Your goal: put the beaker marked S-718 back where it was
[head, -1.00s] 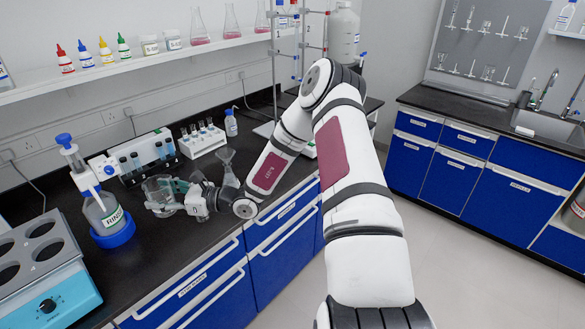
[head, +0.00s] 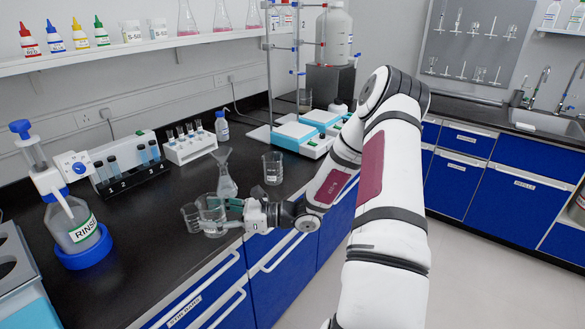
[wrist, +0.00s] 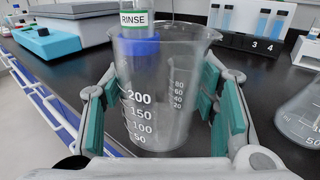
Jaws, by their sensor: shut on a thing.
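A clear glass beaker (head: 212,212) is held between the green pads of my gripper (head: 222,206), near the front edge of the bench. In the wrist view the same beaker (wrist: 142,135) stands upright and looks empty, with graduations up to 200; my gripper (wrist: 165,108) has a pad on each side of it. I see no S-718 mark on it. A smaller beaker (head: 190,218) seems to stand just left of it; its graduations show through the held glass. Another beaker (head: 272,168) stands further back to the right. I cannot tell whether the held beaker touches the bench.
A conical flask with a funnel (head: 227,182) stands close behind my gripper. The RINSE bottle (head: 77,230) is to the left. Tube racks (head: 128,177) line the back, and white-and-blue devices (head: 300,135) stand at the right. Bare black bench lies between the RINSE bottle and the beakers.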

